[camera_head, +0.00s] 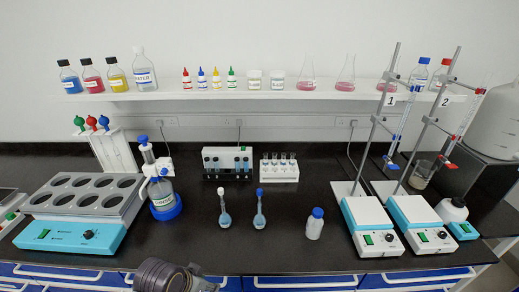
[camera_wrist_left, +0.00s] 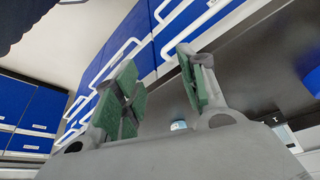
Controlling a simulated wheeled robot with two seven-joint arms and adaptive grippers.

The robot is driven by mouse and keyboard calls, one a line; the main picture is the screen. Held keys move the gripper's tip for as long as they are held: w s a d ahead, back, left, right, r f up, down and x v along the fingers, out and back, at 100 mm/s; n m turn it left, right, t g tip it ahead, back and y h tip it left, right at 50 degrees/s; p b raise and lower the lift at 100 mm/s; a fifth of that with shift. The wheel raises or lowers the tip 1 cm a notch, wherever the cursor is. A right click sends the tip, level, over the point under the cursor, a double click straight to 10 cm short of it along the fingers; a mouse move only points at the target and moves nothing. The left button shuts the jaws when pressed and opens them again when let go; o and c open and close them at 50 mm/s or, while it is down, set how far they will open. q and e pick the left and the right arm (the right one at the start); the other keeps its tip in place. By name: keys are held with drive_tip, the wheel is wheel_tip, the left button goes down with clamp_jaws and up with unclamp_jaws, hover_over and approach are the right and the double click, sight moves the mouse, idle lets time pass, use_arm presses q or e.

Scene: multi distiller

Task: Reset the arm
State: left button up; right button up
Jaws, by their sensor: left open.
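My left gripper (camera_wrist_left: 158,78) shows in the left wrist view. Its two fingers with green pads stand apart, with nothing between them. Beyond them are the blue cabinet fronts with white handles and the dark bench top. In the head view only a grey part of my own arm shows at the bottom edge, in front of the bench; no fingers can be made out there. My right gripper is in neither view.
The black bench (camera_head: 290,235) holds a blue multi-hole heater (camera_head: 70,235), a dispenser bottle (camera_head: 161,192), two flasks (camera_head: 225,217) (camera_head: 259,218), a white bottle (camera_head: 315,225) and two stirrers (camera_head: 372,238) (camera_head: 424,238) with tall stands. A shelf (camera_head: 215,95) with bottles runs behind.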

use_arm(q)
drive_tip(key=s+a+f+n+y, duration=0.2)
drive_tip(key=s+a+n, duration=0.25)
drive_tip(key=a, duration=0.25)
wheel_tip(320, 180, down, 33)
drive_tip(key=s+m+g, duration=0.1)
drive_tip(key=s+g, duration=0.1)
drive_tip(key=s+a+f, duration=0.1)
drive_tip(key=s+f, duration=0.9)
drive_tip(key=s, duration=0.1)
drive_tip(key=s+a+f, duration=0.2)
drive_tip(key=s+f, duration=0.8)
drive_tip(key=s, duration=0.1)
drive_tip(key=shift+s+a+g, duration=0.25)
drive_tip(key=shift+s+g, duration=0.15)
